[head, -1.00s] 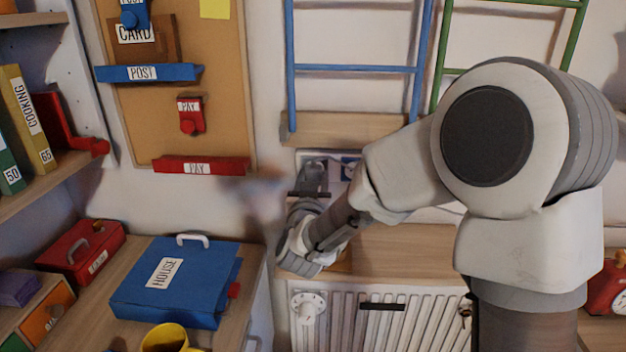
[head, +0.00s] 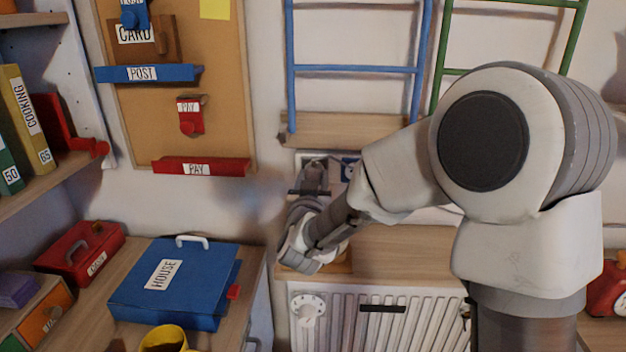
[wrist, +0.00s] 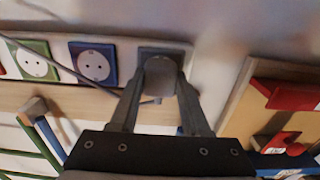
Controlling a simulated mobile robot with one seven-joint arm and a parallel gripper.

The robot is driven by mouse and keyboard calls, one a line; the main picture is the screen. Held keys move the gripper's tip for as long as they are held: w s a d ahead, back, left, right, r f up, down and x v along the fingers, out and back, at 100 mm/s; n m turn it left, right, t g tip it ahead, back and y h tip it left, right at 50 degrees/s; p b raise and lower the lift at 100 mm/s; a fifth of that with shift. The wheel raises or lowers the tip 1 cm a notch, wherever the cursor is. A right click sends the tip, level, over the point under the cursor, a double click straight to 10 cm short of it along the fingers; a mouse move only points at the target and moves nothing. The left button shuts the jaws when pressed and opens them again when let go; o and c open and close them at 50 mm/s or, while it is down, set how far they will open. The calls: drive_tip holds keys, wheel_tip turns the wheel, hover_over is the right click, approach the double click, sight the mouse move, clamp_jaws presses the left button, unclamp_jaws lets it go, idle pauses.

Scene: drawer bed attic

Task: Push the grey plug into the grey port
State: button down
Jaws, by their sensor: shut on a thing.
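The grey plug (wrist: 160,76) is between the two fingers of my gripper (wrist: 160,98), which are shut on it. The plug is in front of the grey port (wrist: 183,56) at the end of a socket row in the wrist view and covers most of its face. I cannot tell whether the plug touches the port or how deep it sits. In the head view my gripper (head: 312,182) is at the wall below the blue ladder, and my own wrist hides much of the plug and port.
A blue socket (wrist: 93,63) and a green socket (wrist: 36,62) sit beside the grey port. A dark cable runs across the sockets. A wooden ledge (head: 400,245) lies above a white radiator (head: 385,320). A cork board (head: 140,125) hangs to the left.

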drive_tip(key=shift+w, duration=0.1)
drive_tip(key=shift+c, duration=1.5)
unclamp_jaws()
drive_tip(key=s+b, duration=0.3)
drive_tip(key=s, duration=1.4)
drive_tip(key=shift+s+a, duration=0.2)
drive_tip(key=shift+a, duration=0.1)
